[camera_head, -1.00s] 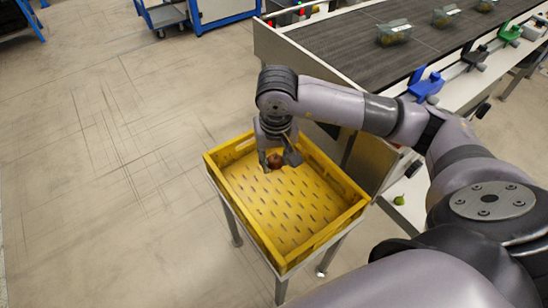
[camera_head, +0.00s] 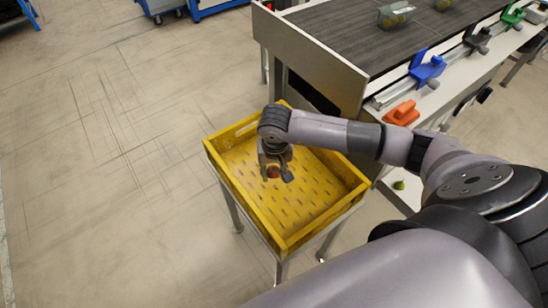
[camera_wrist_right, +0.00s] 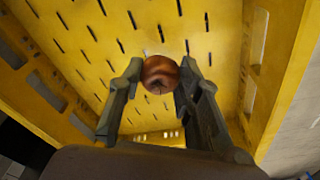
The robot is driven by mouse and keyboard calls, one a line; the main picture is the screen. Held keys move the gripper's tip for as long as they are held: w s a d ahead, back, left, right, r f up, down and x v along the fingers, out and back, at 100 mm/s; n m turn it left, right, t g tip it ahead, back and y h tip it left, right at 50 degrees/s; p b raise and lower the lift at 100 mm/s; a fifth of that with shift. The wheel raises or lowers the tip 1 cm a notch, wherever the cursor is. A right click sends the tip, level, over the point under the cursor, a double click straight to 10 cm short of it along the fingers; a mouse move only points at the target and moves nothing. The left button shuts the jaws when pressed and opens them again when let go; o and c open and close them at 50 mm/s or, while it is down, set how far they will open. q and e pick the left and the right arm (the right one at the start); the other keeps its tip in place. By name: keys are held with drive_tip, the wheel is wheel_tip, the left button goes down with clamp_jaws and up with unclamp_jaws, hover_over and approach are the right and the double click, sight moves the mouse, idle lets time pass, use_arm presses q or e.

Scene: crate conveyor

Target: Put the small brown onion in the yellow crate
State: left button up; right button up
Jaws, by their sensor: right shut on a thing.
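The small brown onion (camera_wrist_right: 160,74) is between the two fingers of my right gripper (camera_head: 274,174), which is shut on it. In the head view the onion (camera_head: 273,171) shows low between the fingertips, over the far part of the yellow crate (camera_head: 222,182). The crate stands on a metal-legged stand, and its slotted floor is otherwise bare. In the right wrist view the crate's floor fills the background behind the onion. I cannot tell whether the onion touches the floor. My left gripper is not in view.
A conveyor (camera_head: 330,35) with clear plastic tubs (camera_head: 396,15) stands at the upper right. A small green item (camera_head: 399,185) lies beside the crate. The floor at left is clear.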

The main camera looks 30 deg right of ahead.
sight(274, 177)
drive_tip(key=shift+f, duration=1.95)
drive_tip(key=shift+f, duration=0.1)
drive_tip(key=o, duration=1)
drive_tip(key=r, duration=0.4)
drive_tip(key=s+r, duration=0.1)
drive_tip(key=r, duration=0.7)
drive_tip(key=shift+s+a+r, duration=0.1)
drive_tip(key=shift+s+a, duration=0.15)
drive_tip(key=shift+a, duration=0.05)
